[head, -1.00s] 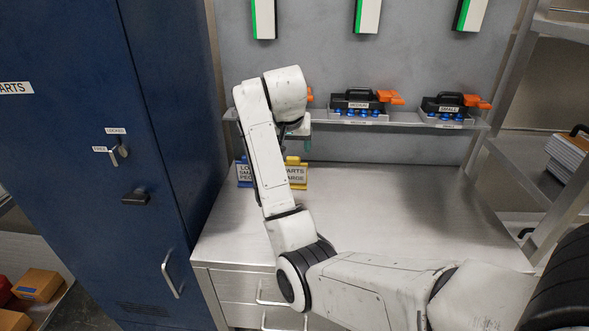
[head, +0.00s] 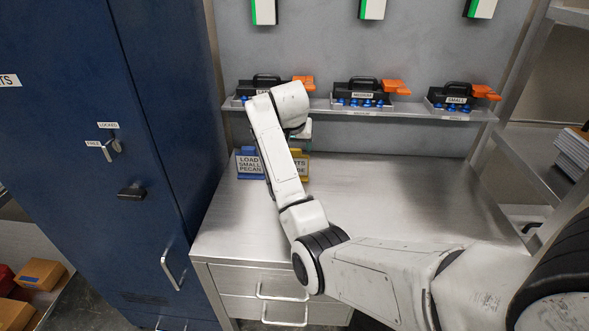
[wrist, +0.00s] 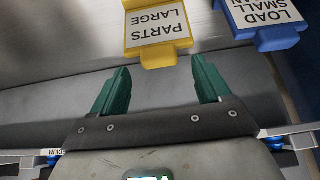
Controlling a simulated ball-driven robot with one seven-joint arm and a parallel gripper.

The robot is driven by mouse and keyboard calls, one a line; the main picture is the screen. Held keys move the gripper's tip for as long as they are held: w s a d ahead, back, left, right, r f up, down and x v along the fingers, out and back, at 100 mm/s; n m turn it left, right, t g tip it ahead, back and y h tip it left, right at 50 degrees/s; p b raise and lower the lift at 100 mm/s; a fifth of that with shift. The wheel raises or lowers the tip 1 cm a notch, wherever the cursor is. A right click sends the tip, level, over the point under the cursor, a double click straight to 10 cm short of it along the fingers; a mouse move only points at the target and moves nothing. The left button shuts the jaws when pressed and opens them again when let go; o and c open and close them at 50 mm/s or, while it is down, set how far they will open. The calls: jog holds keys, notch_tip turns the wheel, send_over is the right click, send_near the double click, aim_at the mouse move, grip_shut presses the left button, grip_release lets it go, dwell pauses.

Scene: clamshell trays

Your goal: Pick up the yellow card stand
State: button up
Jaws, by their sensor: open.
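The yellow card stand (wrist: 157,30) is at the top middle of the wrist view, its white card reading "PARTS LARGE" upside down. My gripper (wrist: 161,70) is open, its two green fingers pointing at the stand. The stand's small yellow tab lies between and just beyond the fingertips, and nothing is gripped. In the head view the yellow stand (head: 304,166) stands on the metal bench, its left part hidden by my arm. The fingers are mostly hidden there.
A blue card stand (head: 249,164) stands close on the left of the yellow one. Behind is a wall shelf (head: 400,108) with black and orange clamshell trays. The blue cabinet (head: 150,120) is at left. The bench (head: 410,200) is clear to the right.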

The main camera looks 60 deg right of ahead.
jog(key=shift+x, duration=0.85)
grip_shut()
jog(key=shift+r, duration=0.1)
